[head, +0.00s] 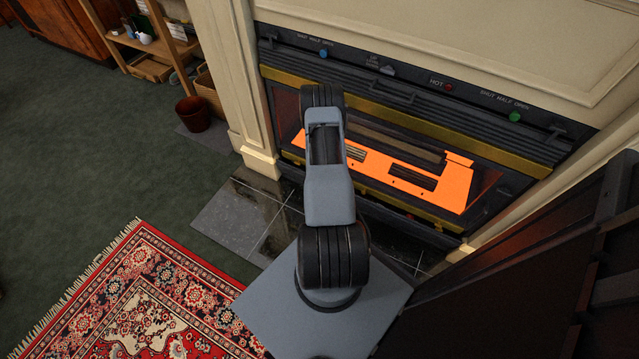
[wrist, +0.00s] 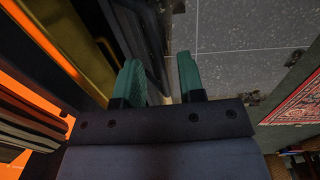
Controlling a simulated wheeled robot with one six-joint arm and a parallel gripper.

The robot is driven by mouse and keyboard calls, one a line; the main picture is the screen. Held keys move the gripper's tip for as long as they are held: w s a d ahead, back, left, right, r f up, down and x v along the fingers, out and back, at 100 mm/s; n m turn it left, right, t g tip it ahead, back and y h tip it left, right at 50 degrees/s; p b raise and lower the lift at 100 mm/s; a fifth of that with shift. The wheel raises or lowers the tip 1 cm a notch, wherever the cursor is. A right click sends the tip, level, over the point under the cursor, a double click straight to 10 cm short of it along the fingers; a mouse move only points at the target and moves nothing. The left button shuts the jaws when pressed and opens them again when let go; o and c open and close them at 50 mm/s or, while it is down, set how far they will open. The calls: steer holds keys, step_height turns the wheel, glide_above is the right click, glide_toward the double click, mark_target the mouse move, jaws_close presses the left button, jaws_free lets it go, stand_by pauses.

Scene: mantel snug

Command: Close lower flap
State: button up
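The heater in the fireplace has a dark lower panel (head: 410,224) below a brass strip (head: 385,199); I take this panel to be the lower flap, and cannot tell how far open it stands. My arm hides its left part in the head view. In the wrist view a dark panel edge (wrist: 150,35) runs down toward the gap between my fingers, beside the brass strip (wrist: 75,35). My gripper (wrist: 160,75) has two green fingers standing apart, with no object clearly held. I cannot tell whether the left finger touches the panel. The gripper is hidden in the head view.
A glowing orange plate (head: 420,178) lies inside the heater, above the brass strip. Dark hearth tiles (head: 245,215) lie in front. A red patterned rug (head: 150,300) is at lower left. A dark piece of furniture (head: 530,270) stands close on the right. A brown pot (head: 194,113) stands left.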

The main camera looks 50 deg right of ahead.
jaws_close()
stand_by(0.4)
